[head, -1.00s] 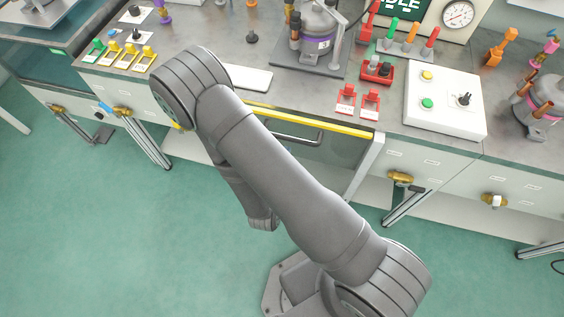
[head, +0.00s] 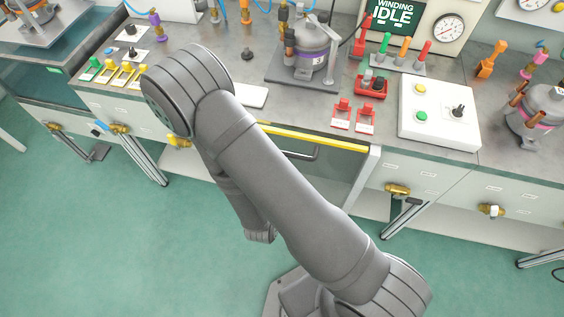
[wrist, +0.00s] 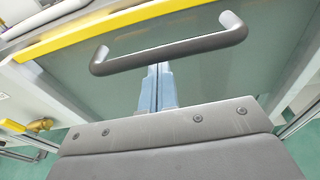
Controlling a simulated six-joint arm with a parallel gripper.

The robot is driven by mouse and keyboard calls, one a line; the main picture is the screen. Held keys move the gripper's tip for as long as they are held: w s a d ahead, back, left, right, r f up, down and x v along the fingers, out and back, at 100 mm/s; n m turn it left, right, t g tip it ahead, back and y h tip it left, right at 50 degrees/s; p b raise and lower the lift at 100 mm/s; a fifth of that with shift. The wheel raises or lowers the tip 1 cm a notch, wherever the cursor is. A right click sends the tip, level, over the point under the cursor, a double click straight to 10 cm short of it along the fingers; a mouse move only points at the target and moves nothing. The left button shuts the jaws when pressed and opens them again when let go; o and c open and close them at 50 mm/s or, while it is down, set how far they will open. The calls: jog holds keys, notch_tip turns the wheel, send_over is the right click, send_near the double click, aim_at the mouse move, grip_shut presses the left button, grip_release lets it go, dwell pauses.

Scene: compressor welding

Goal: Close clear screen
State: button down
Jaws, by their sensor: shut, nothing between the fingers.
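The clear screen (head: 338,172) is a see-through panel below the bench's front edge, with a yellow bar along its top. A dark grey handle (head: 302,154) sits just below that bar. In the wrist view the screen (wrist: 225,82) fills the middle, and its handle (wrist: 172,52) crosses above my fingers. My gripper (wrist: 157,68) is shut and empty, pointing at the screen, its tips close under the handle bar. I cannot tell whether they touch it. My arm hides the gripper and the left part of the screen in the head view.
A grey compressor (head: 303,50) stands on the bench behind the screen. Red switches (head: 354,115) and a white button box (head: 439,108) are to its right. A brass valve (head: 397,190) sticks out right of the screen. The green floor in front is open.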

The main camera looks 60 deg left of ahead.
notch_tip(320, 180, up, 26)
jog(key=shift+f, duration=0.15)
dwell(0.7)
jog(key=s+d+f, duration=0.2)
jog(key=s+d, duration=0.4)
jog(key=shift+s+d+f, duration=0.2)
jog(key=shift+s+d, duration=0.05)
dwell(0.7)
jog(key=shift+w+a, duration=0.1)
